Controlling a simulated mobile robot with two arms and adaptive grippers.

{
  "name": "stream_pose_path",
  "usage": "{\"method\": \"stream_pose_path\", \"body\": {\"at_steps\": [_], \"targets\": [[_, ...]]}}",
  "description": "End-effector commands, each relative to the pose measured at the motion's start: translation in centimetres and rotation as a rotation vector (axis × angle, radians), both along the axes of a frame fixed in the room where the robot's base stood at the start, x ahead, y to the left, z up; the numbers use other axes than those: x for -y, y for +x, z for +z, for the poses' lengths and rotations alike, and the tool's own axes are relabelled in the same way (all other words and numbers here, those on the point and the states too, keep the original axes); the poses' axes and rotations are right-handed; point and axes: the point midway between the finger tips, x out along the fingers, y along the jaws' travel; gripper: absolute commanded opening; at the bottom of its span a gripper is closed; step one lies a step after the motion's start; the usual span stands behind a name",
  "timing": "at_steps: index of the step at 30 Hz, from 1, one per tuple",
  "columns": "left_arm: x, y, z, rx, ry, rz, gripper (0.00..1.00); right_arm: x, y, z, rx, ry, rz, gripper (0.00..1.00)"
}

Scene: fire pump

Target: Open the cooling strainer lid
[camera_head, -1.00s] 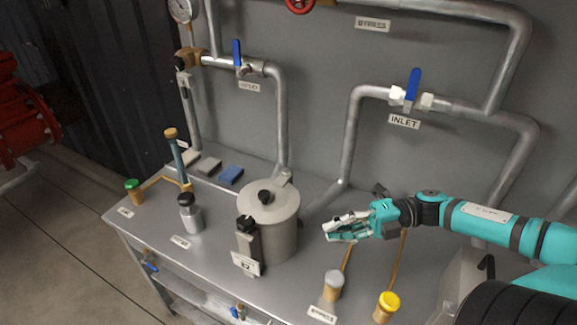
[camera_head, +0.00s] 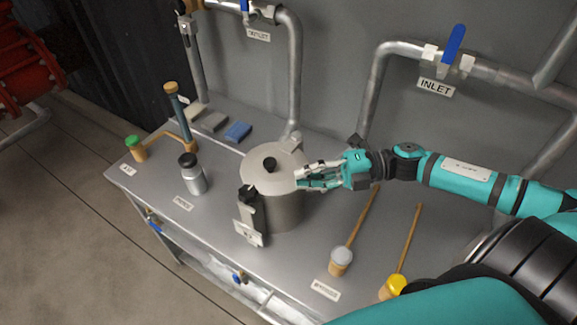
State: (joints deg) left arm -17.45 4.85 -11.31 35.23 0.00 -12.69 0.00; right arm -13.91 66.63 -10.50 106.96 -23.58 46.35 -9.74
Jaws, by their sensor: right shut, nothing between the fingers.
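The cooling strainer is a grey metal pot (camera_head: 285,212) standing on the metal table. Its round lid (camera_head: 283,160) lies flat on top, with a black knob (camera_head: 269,164) in the middle. A black clamp (camera_head: 250,205) with a label plate stands at the pot's front left. My right gripper (camera_head: 298,176) comes in from the right and is shut, with nothing held. Its fingertips overlap the lid's right edge in the picture, a little right of the knob. I cannot tell whether they touch the lid. My left gripper is not in view.
Two mallets, one grey-headed (camera_head: 341,261) and one yellow-headed (camera_head: 398,284), lie to the right of the pot. A small canister (camera_head: 192,174) and a blue block (camera_head: 238,132) are at the left. Pipes with an INLET valve (camera_head: 453,50) run along the wall behind.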

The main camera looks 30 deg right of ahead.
Motion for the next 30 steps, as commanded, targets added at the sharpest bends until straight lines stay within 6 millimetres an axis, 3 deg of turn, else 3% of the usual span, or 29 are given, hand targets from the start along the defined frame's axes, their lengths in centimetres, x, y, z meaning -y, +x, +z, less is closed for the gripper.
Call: {"method": "stream_pose_path", "body": {"at_steps": [1,5,12,30], "targets": [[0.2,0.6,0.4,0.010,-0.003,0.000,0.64,-1.0,0.5,0.4,0.008,0.005,0.004,0.00],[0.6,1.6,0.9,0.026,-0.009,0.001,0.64,-1.4,2.0,0.1,0.006,0.003,-0.001,0.00],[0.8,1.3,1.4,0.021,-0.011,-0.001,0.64,-2.0,3.7,-0.4,0.002,0.001,0.000,0.00],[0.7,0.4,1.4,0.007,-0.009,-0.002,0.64,-2.5,4.3,-0.5,0.001,0.001,-0.007,0.00]]}}
